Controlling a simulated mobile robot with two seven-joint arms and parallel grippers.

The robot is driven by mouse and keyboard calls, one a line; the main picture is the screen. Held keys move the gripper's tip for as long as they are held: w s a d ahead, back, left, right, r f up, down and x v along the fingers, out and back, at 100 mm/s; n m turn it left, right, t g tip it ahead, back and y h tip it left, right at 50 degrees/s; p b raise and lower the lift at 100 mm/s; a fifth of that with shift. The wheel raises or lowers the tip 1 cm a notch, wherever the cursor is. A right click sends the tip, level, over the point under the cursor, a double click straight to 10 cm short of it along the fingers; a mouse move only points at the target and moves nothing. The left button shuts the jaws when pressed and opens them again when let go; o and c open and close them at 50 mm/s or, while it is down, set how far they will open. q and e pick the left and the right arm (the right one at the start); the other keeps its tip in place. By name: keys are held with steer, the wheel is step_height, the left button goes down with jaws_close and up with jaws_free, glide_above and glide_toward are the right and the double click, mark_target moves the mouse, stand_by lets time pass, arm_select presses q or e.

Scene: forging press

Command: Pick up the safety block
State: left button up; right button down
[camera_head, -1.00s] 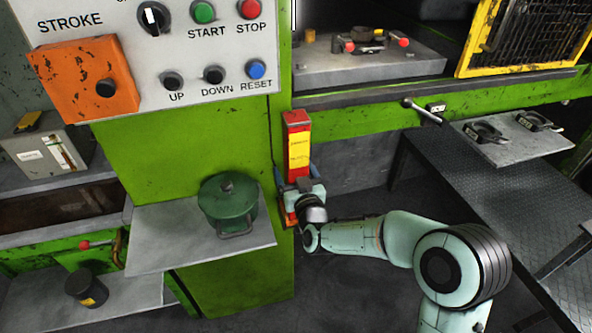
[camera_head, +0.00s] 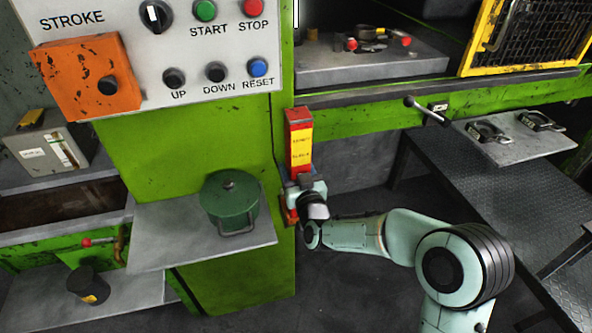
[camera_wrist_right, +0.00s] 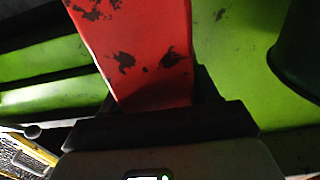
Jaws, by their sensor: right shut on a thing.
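The safety block (camera_head: 300,142) is a tall red block with a yellow label, upright against the green press frame in the head view. My right gripper (camera_head: 301,182) is at its lower part and shut on it. In the right wrist view the block's worn red face (camera_wrist_right: 138,50) rises from between the dark jaws (camera_wrist_right: 160,122). The gripper hides part of the block's lower end, where an orange-red holder (camera_head: 288,208) shows. My left gripper is not in view.
A green lidded pot (camera_head: 229,200) stands on a grey shelf (camera_head: 160,245) left of the block. A control panel (camera_head: 130,85) is above it. A lever (camera_head: 425,110) sticks out at the right. A side table (camera_head: 470,180) stands beyond my arm.

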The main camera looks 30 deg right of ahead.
step_height(320, 180, up, 7)
steer(key=shift+s+r+p, duration=0.1)
steer(key=shift+r+p, duration=0.1)
steer(key=shift+p, duration=0.15)
steer(key=b, duration=0.4)
glide_toward(296, 148)
steer(key=s+f, duration=0.4)
steer(key=s, duration=0.1)
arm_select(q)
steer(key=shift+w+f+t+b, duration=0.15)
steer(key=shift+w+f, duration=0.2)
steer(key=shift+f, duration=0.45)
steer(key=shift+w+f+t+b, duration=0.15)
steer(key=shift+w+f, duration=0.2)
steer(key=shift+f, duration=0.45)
arm_select(e)
steer(key=shift+s, duration=0.3)
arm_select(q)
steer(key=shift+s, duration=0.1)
